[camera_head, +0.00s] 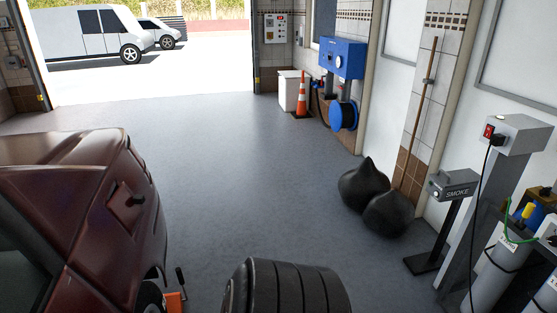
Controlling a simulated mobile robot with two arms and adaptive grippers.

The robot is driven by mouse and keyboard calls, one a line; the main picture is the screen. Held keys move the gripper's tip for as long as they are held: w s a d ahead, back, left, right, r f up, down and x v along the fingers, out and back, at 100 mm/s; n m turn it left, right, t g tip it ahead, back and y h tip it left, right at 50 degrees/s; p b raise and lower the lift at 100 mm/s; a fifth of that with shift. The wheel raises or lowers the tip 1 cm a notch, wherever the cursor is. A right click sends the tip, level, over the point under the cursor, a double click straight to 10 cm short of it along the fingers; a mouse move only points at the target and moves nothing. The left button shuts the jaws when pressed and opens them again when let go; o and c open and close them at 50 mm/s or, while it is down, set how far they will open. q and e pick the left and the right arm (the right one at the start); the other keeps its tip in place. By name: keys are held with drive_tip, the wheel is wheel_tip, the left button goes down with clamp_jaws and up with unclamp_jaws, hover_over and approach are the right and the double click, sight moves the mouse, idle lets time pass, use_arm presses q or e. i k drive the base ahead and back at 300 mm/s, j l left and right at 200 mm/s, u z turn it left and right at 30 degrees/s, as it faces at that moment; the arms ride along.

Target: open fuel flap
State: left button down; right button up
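A dark red car (60,185) stands at the left, cut off by the frame's edge. On its body panel is a squarish dark red patch with a small dark protruding part, which looks like the fuel flap (126,203). I cannot tell clearly whether it is shut or ajar. Neither my left nor my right gripper is in view.
A stack of black tyres (300,287) is at the bottom centre. An orange jack (175,302) stands beside the car. Black bags (373,197), a smoke tester (455,187) and gas cylinders (497,265) line the right side. The grey floor (235,160) between is clear.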

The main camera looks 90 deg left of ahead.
sight(130, 209)
drive_tip(key=u, duration=3.9)
drive_tip(key=i+l+u, duration=0.5)
drive_tip(key=i+l, duration=0.2)
drive_tip(key=l, duration=0.1)
